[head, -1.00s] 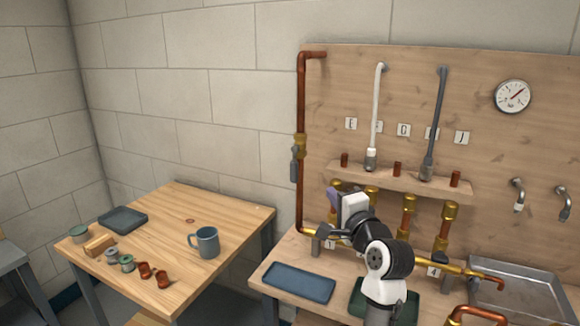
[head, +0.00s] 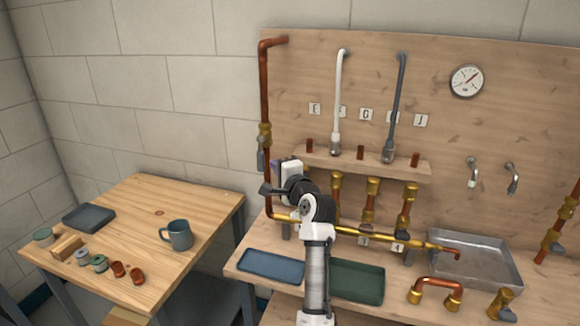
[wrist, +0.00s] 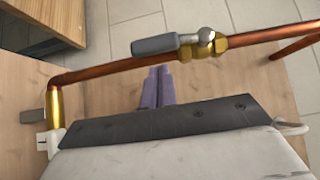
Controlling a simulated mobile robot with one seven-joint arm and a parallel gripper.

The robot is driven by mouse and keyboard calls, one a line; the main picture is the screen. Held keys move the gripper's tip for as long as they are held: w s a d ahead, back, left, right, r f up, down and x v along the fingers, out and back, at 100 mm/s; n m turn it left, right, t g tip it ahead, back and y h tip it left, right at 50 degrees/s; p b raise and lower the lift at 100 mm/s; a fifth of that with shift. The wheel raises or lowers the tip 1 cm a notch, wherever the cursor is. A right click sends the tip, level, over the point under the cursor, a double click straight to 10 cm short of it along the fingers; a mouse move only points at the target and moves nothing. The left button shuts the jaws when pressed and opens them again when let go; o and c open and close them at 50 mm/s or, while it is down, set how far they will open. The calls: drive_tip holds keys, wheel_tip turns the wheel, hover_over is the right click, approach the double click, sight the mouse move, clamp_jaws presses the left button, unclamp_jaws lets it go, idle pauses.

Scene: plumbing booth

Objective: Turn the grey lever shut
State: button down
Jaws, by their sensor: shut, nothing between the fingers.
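A grey lever (head: 261,158) hangs at a brass valve (head: 264,131) on the upright copper pipe at the board's left edge. In the wrist view the grey lever (wrist: 168,43) lies beside the copper pipe, nearly parallel to it, joined at the brass fitting (wrist: 215,45). My gripper (head: 277,167) is just right of that pipe, slightly below the lever. In the wrist view its purple-grey fingers (wrist: 158,75) are shut and empty, with their tips close to the pipe in the picture and apart from the lever. Whether they touch the pipe I cannot tell.
A wooden shelf (head: 352,163) stands out from the board right of my gripper. Brass and copper pipework (head: 350,232) runs below it. Blue (head: 270,265) and green (head: 357,282) trays lie on the bench. A side table (head: 150,205) with a mug (head: 178,235) stands left.

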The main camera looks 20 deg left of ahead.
drive_tip(key=shift+a, duration=0.7)
drive_tip(key=shift+f, duration=0.1)
